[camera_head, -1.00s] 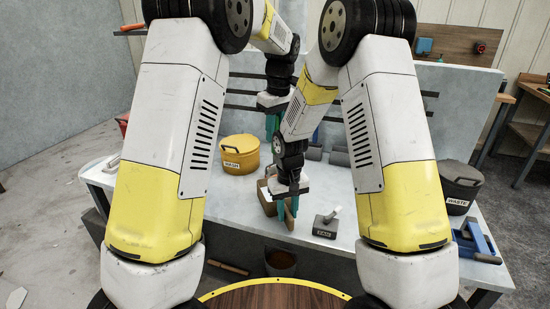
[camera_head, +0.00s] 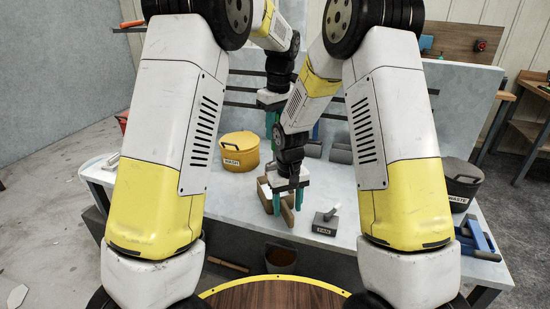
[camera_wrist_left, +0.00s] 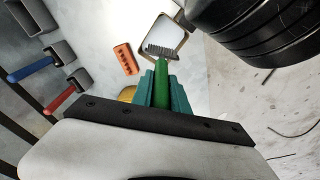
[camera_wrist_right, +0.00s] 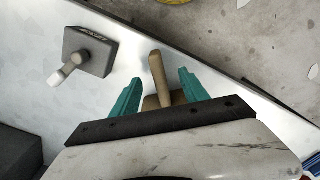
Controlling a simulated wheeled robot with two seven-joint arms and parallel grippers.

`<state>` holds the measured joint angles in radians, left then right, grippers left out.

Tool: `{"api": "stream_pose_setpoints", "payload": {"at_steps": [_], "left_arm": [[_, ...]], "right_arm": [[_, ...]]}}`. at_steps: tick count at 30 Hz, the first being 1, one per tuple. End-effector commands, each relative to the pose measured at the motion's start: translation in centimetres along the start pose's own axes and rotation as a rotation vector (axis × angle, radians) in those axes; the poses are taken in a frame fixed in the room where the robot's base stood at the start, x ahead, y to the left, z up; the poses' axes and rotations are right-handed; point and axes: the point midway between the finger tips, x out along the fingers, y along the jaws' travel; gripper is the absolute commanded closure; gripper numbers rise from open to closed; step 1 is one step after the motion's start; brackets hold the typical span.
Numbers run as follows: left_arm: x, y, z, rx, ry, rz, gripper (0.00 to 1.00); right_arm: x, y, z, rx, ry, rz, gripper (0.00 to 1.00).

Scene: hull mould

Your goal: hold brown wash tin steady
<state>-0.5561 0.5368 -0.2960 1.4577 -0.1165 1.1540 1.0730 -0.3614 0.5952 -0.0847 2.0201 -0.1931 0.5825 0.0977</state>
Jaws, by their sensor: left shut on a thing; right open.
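A brown open box-like thing (camera_head: 286,210) with a pale inside stands on the bench, partly hidden by my right gripper. I see no label on it and cannot tell whether it is the wash tin. My right gripper (camera_head: 286,203) points down at it, open. In the right wrist view its fingers (camera_wrist_right: 155,95) stand apart on either side of a tan upright piece (camera_wrist_right: 158,72), with clear gaps. My left gripper (camera_wrist_left: 162,88) is shut on a green-handled brush (camera_wrist_left: 162,92), its dark bristles over a pale panel with a brown rim (camera_wrist_left: 183,22).
A yellow lidded pot (camera_head: 238,158), its label seeming to read WASH, stands left. A grey block (camera_head: 326,224) with a handle lies right of the right gripper. A dark waste pot (camera_head: 462,178) stands far right. An orange block (camera_wrist_left: 124,59) lies near the brush.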

Motion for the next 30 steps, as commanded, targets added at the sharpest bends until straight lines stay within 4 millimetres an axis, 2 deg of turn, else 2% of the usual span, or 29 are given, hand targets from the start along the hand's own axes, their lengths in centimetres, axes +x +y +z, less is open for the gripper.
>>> {"api": "stream_pose_setpoints", "payload": {"at_steps": [2,6,17,30], "left_arm": [[0.0,0.0,0.0,0.0,0.0,0.0,1.0],[0.0,0.0,0.0,0.0,0.0,0.0,1.0],[0.0,0.0,0.0,0.0,0.0,0.0,1.0],[0.0,0.0,0.0,0.0,0.0,0.0,1.0]], "right_arm": [[0.0,0.0,0.0,0.0,0.0,0.0,0.47],[0.0,0.0,0.0,0.0,0.0,0.0,0.22],[-0.5,0.0,-0.1,0.0,0.002,0.0,0.22],[-5.7,0.0,-0.1,0.0,0.004,0.0,0.22]]}}
